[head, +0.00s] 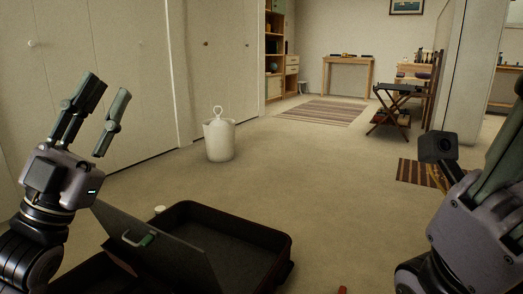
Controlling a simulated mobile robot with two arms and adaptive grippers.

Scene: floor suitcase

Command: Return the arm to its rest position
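My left gripper (100,114) is raised at the left of the head view. Its fingers point up and stand apart with nothing between them, so it is open and empty. My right gripper (478,165) is at the right edge of the head view and is partly cut off. Its fingertips are not all in the picture, so its opening cannot be judged. A dark suitcase (262,232) lies on the floor at the bottom, left of centre. A grey panel with a handle (160,248) stands tilted at its left side. Both grippers are clear of the suitcase.
A white bin (220,141) with a ring-shaped top stands on the carpet behind the suitcase. White closet doors (110,75) line the left. A folding stool (396,105), a striped rug (322,111) and a wooden table (336,62) are farther back. The middle floor is clear.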

